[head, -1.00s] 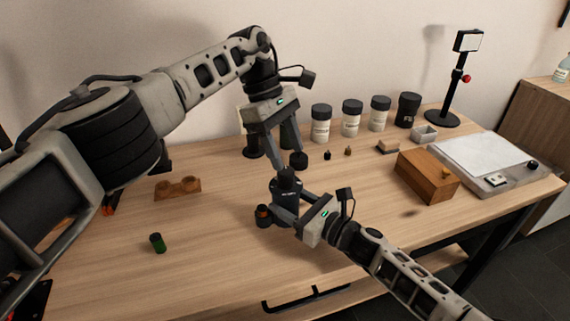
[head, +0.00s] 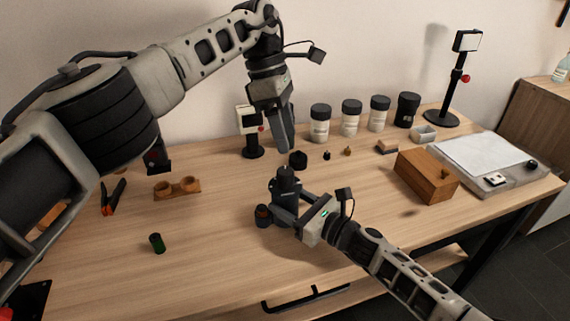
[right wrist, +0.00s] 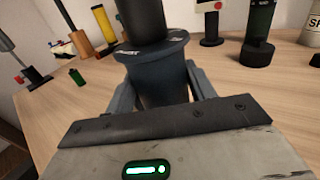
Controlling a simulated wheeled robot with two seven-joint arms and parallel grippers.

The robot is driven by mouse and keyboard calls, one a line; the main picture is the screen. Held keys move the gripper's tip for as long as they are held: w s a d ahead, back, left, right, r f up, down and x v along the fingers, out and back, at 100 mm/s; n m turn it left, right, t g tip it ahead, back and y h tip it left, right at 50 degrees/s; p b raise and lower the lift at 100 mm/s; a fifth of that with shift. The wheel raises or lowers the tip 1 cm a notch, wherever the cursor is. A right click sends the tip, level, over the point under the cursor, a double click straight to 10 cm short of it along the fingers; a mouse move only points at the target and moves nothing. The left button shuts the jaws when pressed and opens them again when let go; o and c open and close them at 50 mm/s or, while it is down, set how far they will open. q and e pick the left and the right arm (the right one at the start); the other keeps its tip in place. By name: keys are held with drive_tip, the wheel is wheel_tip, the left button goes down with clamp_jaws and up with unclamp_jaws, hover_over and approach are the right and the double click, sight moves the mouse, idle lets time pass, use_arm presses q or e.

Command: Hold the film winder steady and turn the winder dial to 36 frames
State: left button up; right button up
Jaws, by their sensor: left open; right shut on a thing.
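The film winder (head: 287,186) is a dark upright body near the middle of the table. In the right wrist view (right wrist: 155,75) it has a wide collar with pale markings. A black cylinder, which looks like the dial (right wrist: 138,20), rises above the collar. My right gripper (head: 284,205) is shut on the winder's body, one finger on each side below the collar. My left gripper (head: 284,148) is open and empty, pointing down above and behind the winder, apart from it. The dial's setting is too small to read.
A black round piece (head: 298,158) sits behind. Jars (head: 320,123) line the back; a wooden box (head: 427,175) is right. The front middle is clear.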

sight(285, 171)
use_arm(q)
wheel_tip(285, 171, down, 10)
drive_tip(key=n+y, duration=0.1)
drive_tip(key=n, duration=0.5)
drive_tip(key=n+t+y, duration=0.1)
drive_tip(key=n, duration=0.5)
drive_tip(key=n+t+y, duration=0.1)
drive_tip(key=n, duration=0.4)
drive_tip(key=shift+f+n, duration=0.2)
drive_tip(key=shift+n, duration=0.2)
drive_tip(key=c, duration=1)
